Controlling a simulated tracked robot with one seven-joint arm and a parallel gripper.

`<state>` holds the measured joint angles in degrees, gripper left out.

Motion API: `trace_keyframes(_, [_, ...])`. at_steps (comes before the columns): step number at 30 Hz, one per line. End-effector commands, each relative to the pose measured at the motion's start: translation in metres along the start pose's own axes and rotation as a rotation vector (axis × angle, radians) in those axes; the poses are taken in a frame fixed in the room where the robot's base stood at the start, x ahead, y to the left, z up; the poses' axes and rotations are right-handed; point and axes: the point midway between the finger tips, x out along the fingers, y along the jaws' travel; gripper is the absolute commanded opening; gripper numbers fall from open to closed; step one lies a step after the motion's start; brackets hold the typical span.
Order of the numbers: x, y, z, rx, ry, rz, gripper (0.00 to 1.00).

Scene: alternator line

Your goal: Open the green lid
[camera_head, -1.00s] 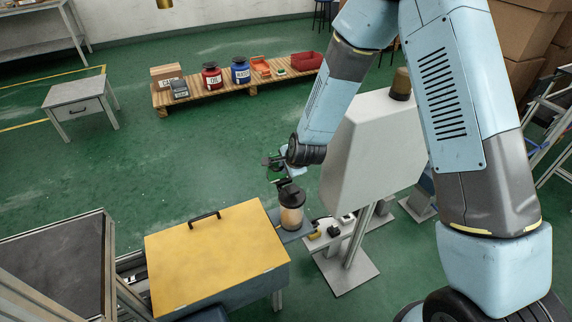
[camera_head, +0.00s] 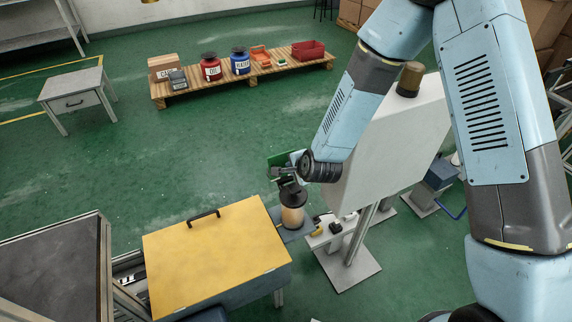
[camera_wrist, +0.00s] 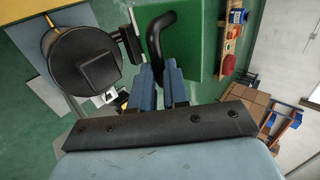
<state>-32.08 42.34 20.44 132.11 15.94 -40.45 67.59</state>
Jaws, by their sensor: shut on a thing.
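The green lid (camera_wrist: 203,40) fills the upper middle of the wrist view, with its black curved handle (camera_wrist: 158,32) standing off it. My gripper (camera_wrist: 164,72) is shut on this handle, whose lower end runs between the blue fingers. In the head view the lid (camera_head: 277,159) shows as a small tilted green panel behind my gripper (camera_head: 280,173), above the far end of the grey bench. Its hinge and what it covers are hidden.
A black-capped jar (camera_head: 292,213) stands just below my gripper; its cap (camera_wrist: 80,60) is close left in the wrist view. A yellow box lid (camera_head: 215,250) lies left. A large pale cabinet (camera_head: 385,150) stands right. A pallet (camera_head: 245,82) with containers is behind.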

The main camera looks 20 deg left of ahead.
Motion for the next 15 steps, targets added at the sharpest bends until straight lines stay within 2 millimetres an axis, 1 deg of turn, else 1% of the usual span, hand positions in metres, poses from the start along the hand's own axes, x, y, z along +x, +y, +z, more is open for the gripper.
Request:
trace_keyframes(1, [-0.0005,0.0023,0.0098,-0.006,-0.018,0.006,0.14])
trace_keyframes(9, [-0.0005,0.0013,0.0076,-0.004,-0.014,0.004,0.40])
trace_keyframes(15, [-0.0006,0.0009,0.0064,-0.003,-0.012,0.003,0.40])
